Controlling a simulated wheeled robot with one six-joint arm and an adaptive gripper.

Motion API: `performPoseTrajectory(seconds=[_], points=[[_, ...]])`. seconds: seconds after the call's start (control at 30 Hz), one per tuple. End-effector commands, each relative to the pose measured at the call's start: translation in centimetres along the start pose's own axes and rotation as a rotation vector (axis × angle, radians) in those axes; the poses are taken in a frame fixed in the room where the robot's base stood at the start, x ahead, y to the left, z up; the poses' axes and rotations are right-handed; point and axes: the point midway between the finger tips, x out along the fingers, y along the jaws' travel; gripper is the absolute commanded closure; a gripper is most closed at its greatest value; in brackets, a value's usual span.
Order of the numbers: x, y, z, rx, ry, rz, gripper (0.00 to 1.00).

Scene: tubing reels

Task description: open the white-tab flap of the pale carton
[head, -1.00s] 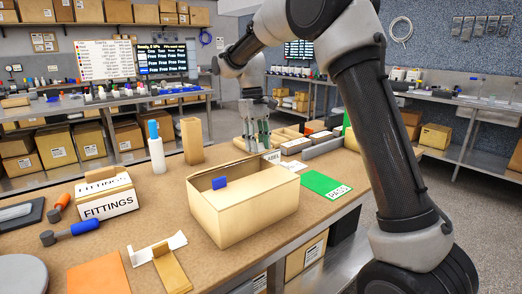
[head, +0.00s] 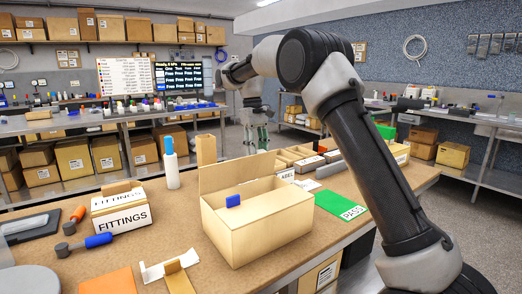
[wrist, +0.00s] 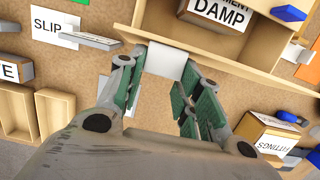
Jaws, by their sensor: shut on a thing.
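The pale carton (head: 262,231) stands on the near bench, open at the top. Its far flap (head: 235,172) stands up along the back edge, roughly upright. A blue tab (head: 233,201) shows at the carton's near left part. In the wrist view the white tab (wrist: 168,60) is between the two fingers of my gripper (wrist: 163,68), against the edge of the pale flap (wrist: 220,52). In the head view my gripper (head: 257,136) is just above and behind the flap; the white tab cannot be made out there.
A FITTINGS box (head: 121,212), a blue-capped bottle (head: 171,168) and a tall tan box (head: 206,150) stand left of the carton. A green PASS card (head: 340,205) lies to the right. Wooden trays (head: 296,154) are behind. A blue-handled tool (head: 98,240) lies front left.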

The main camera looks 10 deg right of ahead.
Motion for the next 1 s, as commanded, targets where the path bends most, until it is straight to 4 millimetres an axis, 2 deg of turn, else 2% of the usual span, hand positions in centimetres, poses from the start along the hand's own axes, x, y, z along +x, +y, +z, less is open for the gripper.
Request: performPoseTrajectory(seconds=[0.03, 0.3, 0.77, 0.8, 0.9, 1.0], points=[[0.56, -0.09, -0.51, -0.001, -0.03, -0.002, 1.0], [0.7, -0.11, -1.09, -0.001, -0.113, -0.003, 1.0], [0.8, -0.13, -1.08, -0.001, -0.133, -0.005, 1.0], [0.8, -0.13, -1.08, -0.001, -0.133, -0.005, 0.64], [0.73, -0.12, -1.09, -0.001, -0.132, -0.004, 0.46], [0.56, -0.1, -1.07, -0.001, -0.129, -0.003, 0.43]])
